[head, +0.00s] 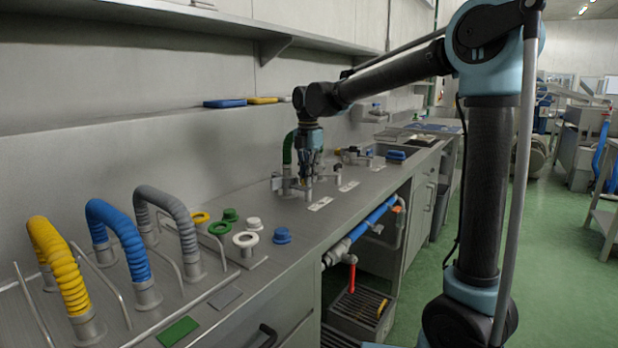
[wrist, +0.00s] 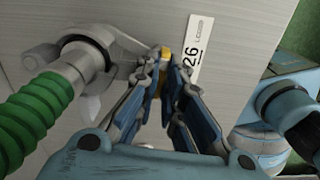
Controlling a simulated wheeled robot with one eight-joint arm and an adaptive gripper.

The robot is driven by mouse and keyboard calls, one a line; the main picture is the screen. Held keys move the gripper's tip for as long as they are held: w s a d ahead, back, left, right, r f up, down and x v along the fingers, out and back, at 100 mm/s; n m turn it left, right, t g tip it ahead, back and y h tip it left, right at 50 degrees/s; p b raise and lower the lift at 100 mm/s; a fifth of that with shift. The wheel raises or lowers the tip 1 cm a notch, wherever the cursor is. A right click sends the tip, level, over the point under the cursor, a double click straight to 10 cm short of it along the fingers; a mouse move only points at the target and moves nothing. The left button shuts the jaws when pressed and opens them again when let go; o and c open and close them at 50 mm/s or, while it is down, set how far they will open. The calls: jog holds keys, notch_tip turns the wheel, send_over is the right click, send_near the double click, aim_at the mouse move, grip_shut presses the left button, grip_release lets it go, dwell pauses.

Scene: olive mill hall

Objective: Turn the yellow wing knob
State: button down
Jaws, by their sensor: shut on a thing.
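The yellow wing knob shows as a small yellow patch between my fingertips in the wrist view (wrist: 165,54); most of it is hidden by the fingers. My gripper (wrist: 163,75) points down at it, its blue-padded fingers closed on the knob. In the head view my gripper (head: 308,178) is over the steel counter, among metal fittings, and the knob is too small to make out clearly there. I cannot tell how far the knob is turned.
A green ribbed hose (wrist: 38,112) on a metal fitting (wrist: 82,62) stands close left of my gripper. A white label marked 26 (wrist: 197,52) lies on the counter just right. Yellow (head: 58,265), blue (head: 118,240) and grey hoses (head: 172,215) arch at the counter's near left.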

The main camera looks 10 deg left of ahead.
jog(key=m, duration=0.8)
jog(key=shift+m, duration=0.4)
jog(key=m, duration=0.4)
jog(key=shift+a+m, duration=0.1)
jog(key=shift+m, duration=0.2)
jog(key=m, duration=0.4)
jog(key=shift+w, duration=0.1)
jog(key=m, duration=0.8)
jog(key=shift+m, duration=0.3)
jog(key=m, duration=0.4)
jog(key=shift+m, duration=2.5)
